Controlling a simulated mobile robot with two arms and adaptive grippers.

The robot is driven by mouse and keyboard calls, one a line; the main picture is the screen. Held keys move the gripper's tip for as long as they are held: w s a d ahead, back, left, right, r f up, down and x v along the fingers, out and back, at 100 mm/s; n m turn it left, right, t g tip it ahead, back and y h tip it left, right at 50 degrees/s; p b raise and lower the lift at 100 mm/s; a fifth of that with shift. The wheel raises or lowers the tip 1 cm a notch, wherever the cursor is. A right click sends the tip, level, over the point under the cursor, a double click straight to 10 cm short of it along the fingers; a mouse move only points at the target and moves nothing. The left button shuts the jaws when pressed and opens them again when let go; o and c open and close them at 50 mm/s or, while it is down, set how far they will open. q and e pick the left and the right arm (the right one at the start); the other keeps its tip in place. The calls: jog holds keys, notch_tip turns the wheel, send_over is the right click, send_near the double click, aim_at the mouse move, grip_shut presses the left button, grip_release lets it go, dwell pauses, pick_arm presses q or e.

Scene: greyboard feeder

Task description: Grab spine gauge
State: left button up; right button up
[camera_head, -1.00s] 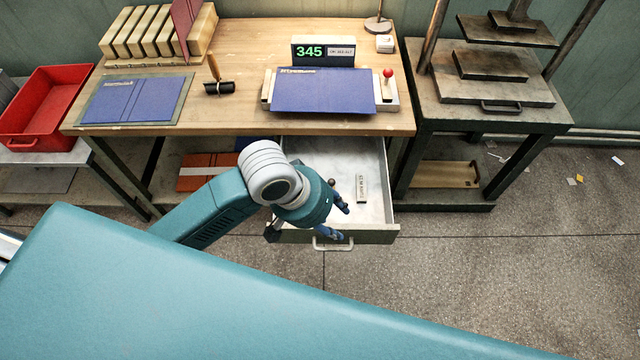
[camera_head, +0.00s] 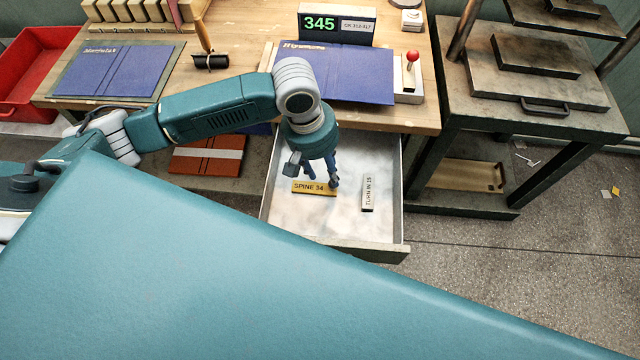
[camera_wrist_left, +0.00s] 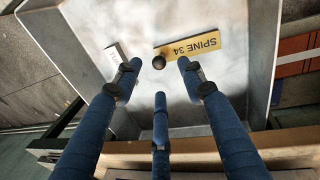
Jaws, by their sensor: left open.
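The spine gauge is a flat yellow bar (camera_head: 309,187) marked "SPINE 34". It lies in the open drawer (camera_head: 352,234), towards the drawer's left side. My left gripper (camera_head: 318,178) points down into the drawer, over the gauge, with its fingers spread and nothing between them. In the left wrist view the gauge (camera_wrist_left: 212,44) lies beyond the fingertips, partly behind one finger, with a round dark knob (camera_wrist_left: 158,62) at its end. I cannot tell the exact height of the fingers above it. My right gripper is not in view.
A pale bar (camera_head: 368,193) marked "TURN IN 15" lies in the drawer to the right of the gauge. The wooden workbench (camera_head: 250,35) stands above and behind, with a display (camera_head: 337,24) reading 345. A press stand (camera_head: 535,75) is to the right.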

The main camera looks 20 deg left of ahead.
aim_at(315, 185)
pick_arm(q)
notch_tip(315, 185, down, 2)
jog(key=shift+w+d, duration=0.1)
jog(key=shift+d, duration=0.05)
jog(key=shift+w+d+f, duration=0.1)
jog(key=shift+f, duration=0.2)
jog(key=f, duration=0.3)
jog(key=d+f, duration=0.1)
jog(key=shift+w+f, duration=0.15)
jog(key=shift+w, duration=0.2)
jog(key=shift+f, duration=0.2)
jog(key=shift+c, duration=0.7)
grip_shut()
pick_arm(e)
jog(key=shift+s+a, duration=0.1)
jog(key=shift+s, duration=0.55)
